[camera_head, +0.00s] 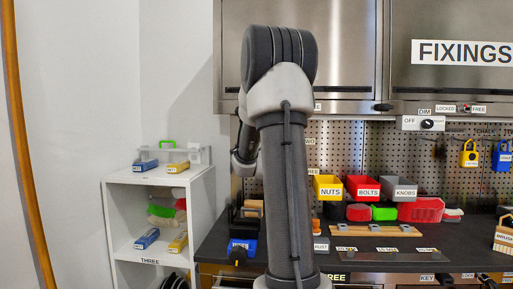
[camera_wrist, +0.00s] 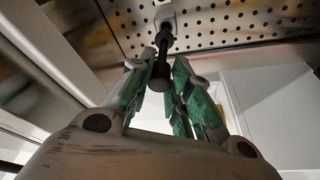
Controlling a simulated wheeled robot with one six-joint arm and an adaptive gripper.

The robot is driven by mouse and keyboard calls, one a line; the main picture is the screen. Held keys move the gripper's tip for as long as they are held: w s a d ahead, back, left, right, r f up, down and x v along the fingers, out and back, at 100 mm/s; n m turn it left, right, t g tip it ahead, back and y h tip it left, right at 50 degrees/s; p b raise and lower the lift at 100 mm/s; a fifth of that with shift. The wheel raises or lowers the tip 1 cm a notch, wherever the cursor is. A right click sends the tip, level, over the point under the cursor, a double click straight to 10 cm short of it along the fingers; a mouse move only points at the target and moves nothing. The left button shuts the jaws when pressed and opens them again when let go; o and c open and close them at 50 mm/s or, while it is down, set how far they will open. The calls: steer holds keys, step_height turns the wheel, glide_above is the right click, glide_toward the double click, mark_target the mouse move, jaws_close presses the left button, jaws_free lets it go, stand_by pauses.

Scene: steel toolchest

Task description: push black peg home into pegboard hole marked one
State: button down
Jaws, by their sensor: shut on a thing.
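In the wrist view, the black peg (camera_wrist: 161,67) stands between the green-padded fingers of my gripper (camera_wrist: 160,64), which is shut on it. The peg's far end reaches up toward the perforated pegboard (camera_wrist: 230,22). A small pale patch (camera_wrist: 164,14) shows at that far end; I cannot read any mark on it. How deep the peg's end sits in a hole, if at all, cannot be told. In the head view the pegboard (camera_head: 338,143) hangs behind the bench. My arm hides the gripper, the peg and part of the board there.
Yellow (camera_head: 328,187), red (camera_head: 362,187) and grey (camera_head: 398,190) bins stand at the back of the dark bench (camera_head: 350,273). Steel cabinets (camera_head: 345,50) overhang the board. A white shelf unit (camera_head: 140,182) stands at left. Yellow and blue padlocks hang at right.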

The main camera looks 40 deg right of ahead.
steer(key=shift+w+d, duration=1.35)
steer(key=shift+d, duration=0.2)
steer(key=c, duration=1.2)
jaws_free()
steer(key=shift+c, duration=0.2)
steer(key=shift+s+a, duration=0.1)
steer(key=v, duration=1.1)
steer(key=shift+s+a, duration=0.15)
steer(key=shift+s, duration=0.2)
